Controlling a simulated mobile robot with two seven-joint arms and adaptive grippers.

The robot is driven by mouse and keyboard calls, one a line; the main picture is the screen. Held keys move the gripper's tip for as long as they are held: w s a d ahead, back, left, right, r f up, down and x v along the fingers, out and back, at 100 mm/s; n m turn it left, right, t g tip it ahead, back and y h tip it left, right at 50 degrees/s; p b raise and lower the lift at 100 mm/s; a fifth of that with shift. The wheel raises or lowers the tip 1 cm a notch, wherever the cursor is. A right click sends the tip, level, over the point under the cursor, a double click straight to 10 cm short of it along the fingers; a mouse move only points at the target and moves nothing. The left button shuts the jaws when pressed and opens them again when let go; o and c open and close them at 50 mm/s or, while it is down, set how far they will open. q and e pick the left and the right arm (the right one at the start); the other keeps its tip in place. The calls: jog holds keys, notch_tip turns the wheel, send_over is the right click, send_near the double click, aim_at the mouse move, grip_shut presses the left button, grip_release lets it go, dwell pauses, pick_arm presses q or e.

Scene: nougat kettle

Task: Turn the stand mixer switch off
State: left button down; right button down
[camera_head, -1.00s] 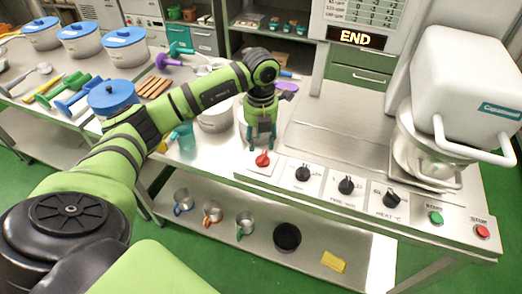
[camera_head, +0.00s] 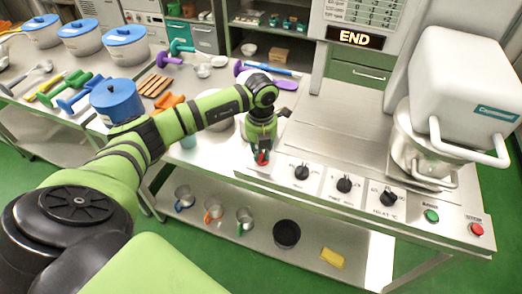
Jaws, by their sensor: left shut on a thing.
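The stand mixer (camera_head: 455,85) is a large white machine at the right, with a metal bowl (camera_head: 418,145) under its head. A red switch knob (camera_head: 262,158) sits at the left end of the front control panel. My left gripper (camera_head: 262,152) points down over this red knob and is shut on it; its fingers partly hide the knob. The right gripper does not show.
Black dials (camera_head: 344,184), a green button (camera_head: 432,216) and a red stop button (camera_head: 477,230) line the panel. An END display (camera_head: 354,38) is behind. Blue-lidded pots (camera_head: 116,100) and utensils crowd the left counter. Mugs stand on the lower shelf.

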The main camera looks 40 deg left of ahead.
pick_arm(q)
jog(key=shift+n, duration=0.5)
jog(key=n, duration=0.3)
jog(key=shift+n+b, duration=0.3)
jog(key=shift+n, duration=0.1)
jog(key=n, duration=0.4)
jog(key=shift+s+d+n, duration=0.1)
jog(key=shift+n, duration=0.2)
jog(key=n, duration=0.4)
jog(key=shift+r, duration=0.1)
jog(key=shift+d+n+p, duration=0.1)
jog(key=shift+n+p, duration=0.4)
jog(key=shift+n, duration=2)
jog(key=c, duration=1.1)
grip_release()
